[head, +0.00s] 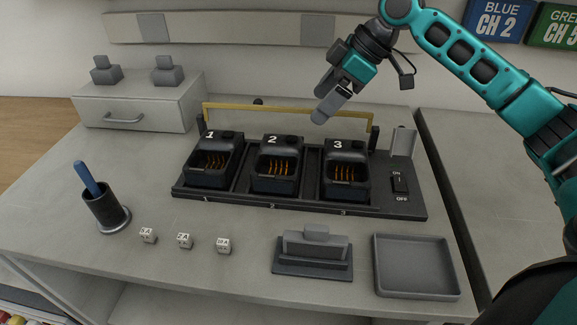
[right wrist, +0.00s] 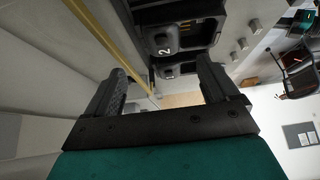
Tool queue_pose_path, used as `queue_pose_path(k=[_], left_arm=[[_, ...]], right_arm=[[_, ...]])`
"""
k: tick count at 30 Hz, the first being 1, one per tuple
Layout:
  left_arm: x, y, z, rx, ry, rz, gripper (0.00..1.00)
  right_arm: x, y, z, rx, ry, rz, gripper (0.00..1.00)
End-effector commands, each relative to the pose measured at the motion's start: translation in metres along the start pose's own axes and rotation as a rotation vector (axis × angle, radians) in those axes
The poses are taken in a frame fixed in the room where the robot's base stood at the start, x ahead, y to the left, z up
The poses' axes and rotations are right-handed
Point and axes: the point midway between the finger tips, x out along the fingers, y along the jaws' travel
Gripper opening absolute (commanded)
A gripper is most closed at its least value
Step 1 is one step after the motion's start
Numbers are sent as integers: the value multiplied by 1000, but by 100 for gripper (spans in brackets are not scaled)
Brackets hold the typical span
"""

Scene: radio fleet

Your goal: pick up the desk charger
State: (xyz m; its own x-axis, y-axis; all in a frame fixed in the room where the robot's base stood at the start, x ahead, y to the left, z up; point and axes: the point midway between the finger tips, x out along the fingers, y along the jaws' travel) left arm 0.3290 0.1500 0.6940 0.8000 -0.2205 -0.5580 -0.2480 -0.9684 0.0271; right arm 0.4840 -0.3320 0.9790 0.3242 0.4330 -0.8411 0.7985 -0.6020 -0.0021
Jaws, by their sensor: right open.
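Three black desk chargers numbered 1 (head: 208,165), 2 (head: 277,170) and 3 (head: 346,173) sit side by side in a black rack (head: 400,207). Each is an open cup with orange contacts inside. The pictures do not tell which one the task names. Charger 2 also shows in the right wrist view (right wrist: 168,40), beyond the fingers. My right gripper (head: 325,108) is open and empty, above the back of the rack near the yellow bar, between chargers 2 and 3 in the head view. It touches no charger that I can see. My left gripper is not in view.
A yellow bar (head: 290,112) runs behind the chargers. In front are three small white dice-like cubes (head: 185,241), a grey block on a base (head: 315,245) and an empty grey tray (head: 416,266). A dark cup (head: 103,211) stands left; a drawer box (head: 140,108) stands behind.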

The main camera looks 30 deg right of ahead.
Motion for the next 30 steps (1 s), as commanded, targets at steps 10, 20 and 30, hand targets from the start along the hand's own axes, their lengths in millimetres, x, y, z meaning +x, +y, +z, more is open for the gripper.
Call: queue_pose_path(k=[10,20,30], left_arm=[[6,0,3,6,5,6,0],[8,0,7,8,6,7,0],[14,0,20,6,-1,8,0]], right_arm=[[45,-1,3,0,1,-3,88],[82,0,2,0,0,0,88],[122,-2,-3,0,0,-1,88]])
